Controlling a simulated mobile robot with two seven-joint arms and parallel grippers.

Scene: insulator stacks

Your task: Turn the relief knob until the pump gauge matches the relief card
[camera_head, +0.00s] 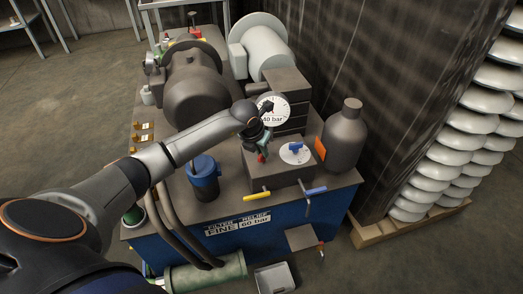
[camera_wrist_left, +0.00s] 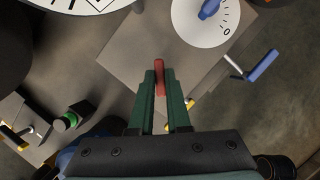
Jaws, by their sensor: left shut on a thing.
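My left gripper (camera_head: 262,148) is shut on a small red knob (camera_wrist_left: 159,77) above the grey block (camera_head: 265,177); the knob lies between the green fingertips in the wrist view. The fingers hide part of it. The white round pump gauge (camera_head: 273,110) stands just behind the gripper and reads "40 bar"; my arm covers part of its left edge. Its rim shows at the top left of the wrist view (camera_wrist_left: 85,4). The relief card (camera_head: 254,223) on the blue tank front reads "60 bar", beside a card reading "FINE". My right gripper is not in view.
A white dial with a blue knob (camera_head: 296,149) sits right of the gripper. Yellow (camera_head: 257,196) and blue (camera_head: 316,191) levers stick out at the block's front. A grey bottle (camera_head: 344,138) stands at right, a blue-capped canister (camera_head: 203,178) at left.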

